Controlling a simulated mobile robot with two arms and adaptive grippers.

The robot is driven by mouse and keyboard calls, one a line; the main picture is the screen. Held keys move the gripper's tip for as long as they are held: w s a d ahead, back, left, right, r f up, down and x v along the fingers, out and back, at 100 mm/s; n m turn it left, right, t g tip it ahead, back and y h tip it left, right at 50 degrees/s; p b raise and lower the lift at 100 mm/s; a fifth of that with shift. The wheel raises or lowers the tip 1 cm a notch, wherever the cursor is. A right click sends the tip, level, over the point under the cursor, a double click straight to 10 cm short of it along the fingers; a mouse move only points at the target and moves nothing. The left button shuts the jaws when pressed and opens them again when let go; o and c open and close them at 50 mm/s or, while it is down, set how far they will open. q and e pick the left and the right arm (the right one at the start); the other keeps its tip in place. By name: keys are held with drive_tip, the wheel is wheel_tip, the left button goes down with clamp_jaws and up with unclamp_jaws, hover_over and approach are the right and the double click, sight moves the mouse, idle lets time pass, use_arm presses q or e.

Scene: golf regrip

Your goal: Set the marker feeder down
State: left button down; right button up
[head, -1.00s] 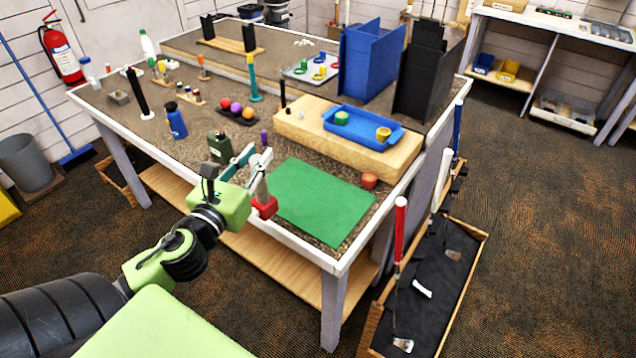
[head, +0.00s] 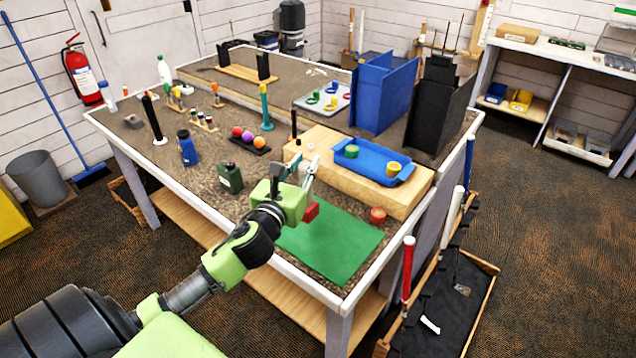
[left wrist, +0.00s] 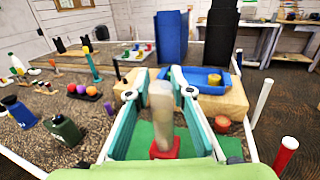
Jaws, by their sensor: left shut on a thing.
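The marker feeder, a pale upright tube on a red base, shows its red base (head: 311,211) in the head view. In the left wrist view the tube (left wrist: 161,110) stands between the fingers. My left gripper (head: 303,172) is shut on it; the fingers also flank it in the left wrist view (left wrist: 158,92). The feeder is over the far left part of the green mat (head: 335,250). I cannot tell whether its base touches the mat. My right gripper is not in view.
A wooden block (head: 408,200) with a blue tray (head: 366,169) lies beyond the mat. An orange cup (head: 377,215) stands at the mat's right corner. The mat's near part is clear.

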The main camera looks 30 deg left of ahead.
use_arm(q)
drive_tip(key=f, duration=0.1)
drive_tip(key=w+d+f, duration=0.2)
drive_tip(key=shift+w+f, duration=0.15)
drive_tip(key=shift+f, duration=0.1)
wheel_tip(320, 180, down, 3)
drive_tip(key=shift+w+d+f, duration=0.1)
drive_tip(key=shift+f, duration=0.1)
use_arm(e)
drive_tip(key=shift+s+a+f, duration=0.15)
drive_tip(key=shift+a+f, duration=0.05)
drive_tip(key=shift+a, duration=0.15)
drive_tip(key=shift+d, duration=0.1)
use_arm(q)
drive_tip(key=c, duration=1.8)
unclamp_jaws()
drive_tip(key=shift+f, duration=0.1)
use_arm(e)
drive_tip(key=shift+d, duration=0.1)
